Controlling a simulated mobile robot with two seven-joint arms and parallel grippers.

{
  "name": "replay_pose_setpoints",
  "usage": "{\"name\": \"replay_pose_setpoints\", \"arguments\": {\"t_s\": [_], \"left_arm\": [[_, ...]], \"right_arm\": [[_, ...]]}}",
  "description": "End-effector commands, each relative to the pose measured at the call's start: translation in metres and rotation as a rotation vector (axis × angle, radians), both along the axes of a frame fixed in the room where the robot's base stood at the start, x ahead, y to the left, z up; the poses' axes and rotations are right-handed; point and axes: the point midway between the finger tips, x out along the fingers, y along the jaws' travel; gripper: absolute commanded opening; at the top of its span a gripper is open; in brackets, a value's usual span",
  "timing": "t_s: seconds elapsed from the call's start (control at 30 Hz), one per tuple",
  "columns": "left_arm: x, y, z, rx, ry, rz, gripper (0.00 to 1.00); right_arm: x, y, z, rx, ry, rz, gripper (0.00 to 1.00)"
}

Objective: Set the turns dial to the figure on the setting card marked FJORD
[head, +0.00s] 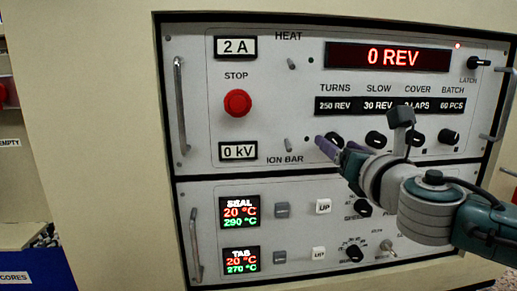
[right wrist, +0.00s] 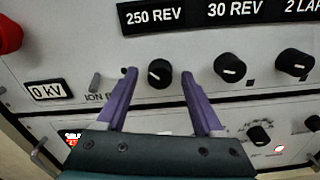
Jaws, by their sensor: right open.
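The turns dial is a black knob with a white mark, below the TURNS window (head: 333,104) that reads 250 REV. In the right wrist view the turns dial (right wrist: 159,70) appears between my two purple fingers, and the window (right wrist: 153,18) above it also reads 250 REV. My right gripper (right wrist: 159,74) is open, with a fingertip on each side of the dial in that picture; I cannot tell whether they touch it. In the head view the right gripper (head: 328,146) partly covers the dial. No FJORD card is in view. My left gripper is not in view.
The SLOW knob (right wrist: 229,68) sits just right of the turns dial, with the COVER knob (right wrist: 294,65) beyond. A red STOP button (head: 237,103) and an ION BAR switch (head: 287,143) are to the left. The lower panel carries SEAL (head: 240,213) and TAB displays.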

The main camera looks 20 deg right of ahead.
Motion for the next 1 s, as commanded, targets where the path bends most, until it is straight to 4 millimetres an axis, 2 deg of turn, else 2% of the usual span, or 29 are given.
{"name": "replay_pose_setpoints", "arguments": {"t_s": [0.23,0.8,0.83,1.0], "left_arm": [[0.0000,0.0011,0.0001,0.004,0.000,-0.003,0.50],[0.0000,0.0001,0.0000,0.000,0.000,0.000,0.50],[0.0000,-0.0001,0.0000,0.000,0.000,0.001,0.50],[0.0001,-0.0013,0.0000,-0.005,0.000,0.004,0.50]], "right_arm": [[0.0003,0.0000,0.0000,0.000,0.001,0.000,0.67],[0.0001,0.0001,0.0000,0.000,0.000,0.000,0.03],[0.0001,0.0001,0.0000,0.000,0.000,0.000,0.00],[0.0001,0.0001,0.0000,0.000,0.000,0.000,0.00]]}}
